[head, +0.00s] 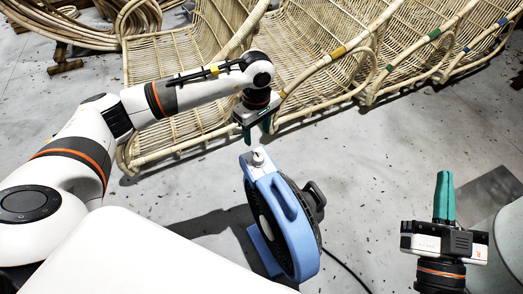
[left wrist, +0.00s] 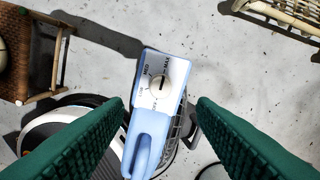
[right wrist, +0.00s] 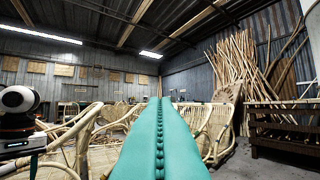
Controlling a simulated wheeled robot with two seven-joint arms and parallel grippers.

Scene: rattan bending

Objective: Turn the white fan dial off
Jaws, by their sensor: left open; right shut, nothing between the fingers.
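The blue fan (head: 292,222) stands upright on the floor. Its white dial (head: 258,157) is on the top panel. In the left wrist view the round white dial (left wrist: 154,88) has a dark mark and lettering around it; "MAX" and "MED" seem readable, the rest is too small. My left gripper (head: 257,131) is just above the dial, pointing down. In the left wrist view its green fingers (left wrist: 161,101) are spread wide on both sides of the fan top, with the dial between them and not gripped. My right gripper (head: 445,188) is shut and empty, away from the fan at the right.
Rattan chair frames (head: 190,125) stand in a row behind the fan, close to my left arm. A black cable (head: 345,268) runs from the fan over the grey floor. The floor between the fan and my right gripper is mostly clear.

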